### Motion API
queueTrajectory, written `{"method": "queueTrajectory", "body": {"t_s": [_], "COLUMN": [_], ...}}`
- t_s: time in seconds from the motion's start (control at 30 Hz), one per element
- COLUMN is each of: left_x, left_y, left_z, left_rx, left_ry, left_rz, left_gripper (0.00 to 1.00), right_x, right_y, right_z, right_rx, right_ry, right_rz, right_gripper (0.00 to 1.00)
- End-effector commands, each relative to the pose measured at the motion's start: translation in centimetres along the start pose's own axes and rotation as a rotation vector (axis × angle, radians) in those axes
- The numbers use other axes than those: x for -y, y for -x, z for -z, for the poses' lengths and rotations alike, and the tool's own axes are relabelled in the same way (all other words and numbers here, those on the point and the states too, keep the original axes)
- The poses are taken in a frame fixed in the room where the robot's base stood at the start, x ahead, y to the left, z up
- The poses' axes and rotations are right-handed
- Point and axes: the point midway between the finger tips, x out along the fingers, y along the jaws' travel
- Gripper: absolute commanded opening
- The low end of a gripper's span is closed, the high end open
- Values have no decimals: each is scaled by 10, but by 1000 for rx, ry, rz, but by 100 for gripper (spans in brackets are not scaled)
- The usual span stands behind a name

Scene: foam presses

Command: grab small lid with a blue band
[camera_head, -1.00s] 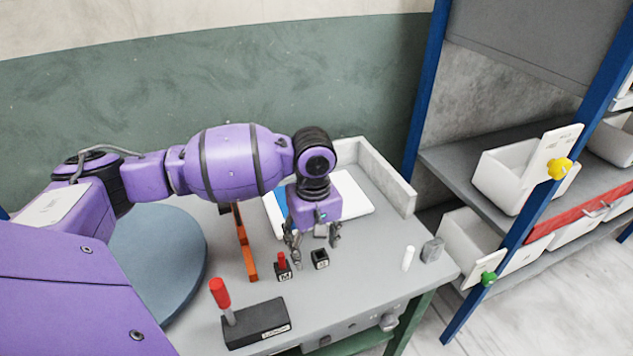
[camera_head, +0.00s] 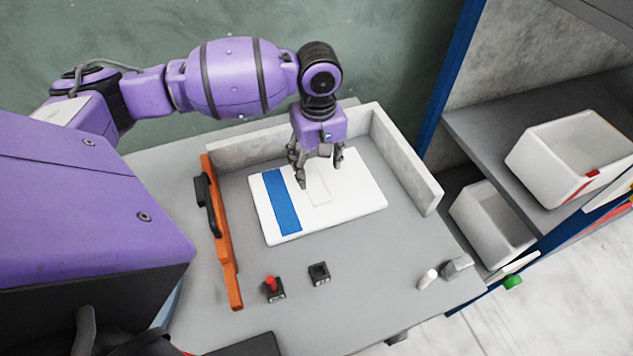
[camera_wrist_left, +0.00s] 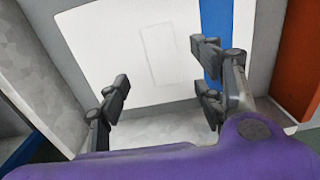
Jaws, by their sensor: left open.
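The small lid (camera_head: 350,202) is a white flat panel with a blue band (camera_head: 281,203) near its left end and a faint rectangle in its middle. It lies on the grey table inside a low foam-like wall. My left gripper (camera_head: 320,178) is open and empty over the lid's far part, pointing down. In the left wrist view the lid (camera_wrist_left: 110,45) lies beyond the open fingers (camera_wrist_left: 160,95), with the blue band at the right. I cannot tell exactly how high the fingertips are above it. My right gripper is not in view.
An orange bar with a black handle (camera_head: 207,203) stands left of the lid. A low grey wall (camera_head: 405,165) edges the back and right. A red-topped block (camera_head: 272,288), a black block (camera_head: 319,273) and a small white cylinder (camera_head: 427,280) stand in front. White bins (camera_head: 560,160) fill the right shelf.

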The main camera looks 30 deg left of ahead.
Motion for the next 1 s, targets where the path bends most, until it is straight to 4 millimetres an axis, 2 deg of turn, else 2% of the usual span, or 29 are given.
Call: {"method": "queueTrajectory", "body": {"t_s": [0.03, 0.2, 0.43, 0.73, 0.77, 1.0], "left_x": [1, 2, 4, 3, 3, 3], "left_y": [-9, -28, -61, -67, -67, -67], "left_z": [-1, 1, 3, 4, 4, 4], "left_rx": [3, 2, 2, -1, -1, -1], "left_ry": [0, 1, -1, -1, -1, -1], "left_rz": [3, 3, 2, -1, -1, -1], "left_gripper": [61, 61, 61, 61, 60, 28], "right_x": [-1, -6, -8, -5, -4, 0], "right_y": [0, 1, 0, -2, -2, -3], "right_z": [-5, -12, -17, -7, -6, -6], "right_rx": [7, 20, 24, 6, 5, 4], "right_ry": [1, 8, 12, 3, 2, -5], "right_rz": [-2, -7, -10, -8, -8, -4], "right_gripper": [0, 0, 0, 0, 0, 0]}}
